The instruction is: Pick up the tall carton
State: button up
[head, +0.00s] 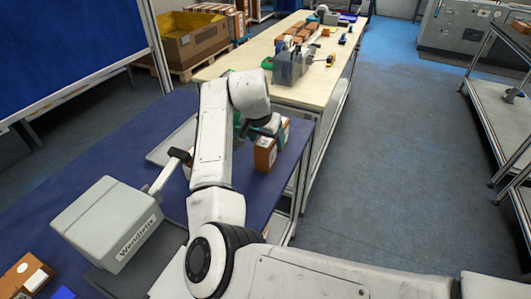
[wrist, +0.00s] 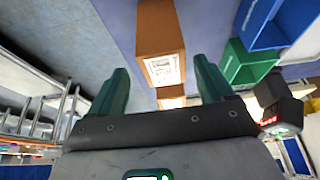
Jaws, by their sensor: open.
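Two brown cartons stand at the right edge of the blue table in the head view: a nearer one (head: 265,157) and one behind it (head: 284,130). My gripper (head: 265,127) is beside and above them, partly hiding them. In the wrist view, an upright brown carton (wrist: 160,38) with a white label lies ahead, in line with the gap between the two green fingers of my open gripper (wrist: 160,65). Nothing is held. Another brown carton (wrist: 170,92) shows partly below it. I cannot tell if the fingers flank the first carton.
A grey boxy device (head: 108,222) stands on the blue table (head: 100,150) at left. The wrist view shows a green bin (wrist: 238,66) and a blue bin (wrist: 264,24) at right. A long pale bench (head: 335,75) with cartons stands beyond. The floor (head: 390,180) at right is clear.

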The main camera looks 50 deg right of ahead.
jog(key=shift+a+p+x, duration=0.2)
jog(key=shift+p+x, duration=0.1)
jog(key=shift+x, duration=1.95)
jog(key=shift+w, duration=0.2)
jog(key=c, duration=1.2)
jog(key=shift+r, duration=0.1)
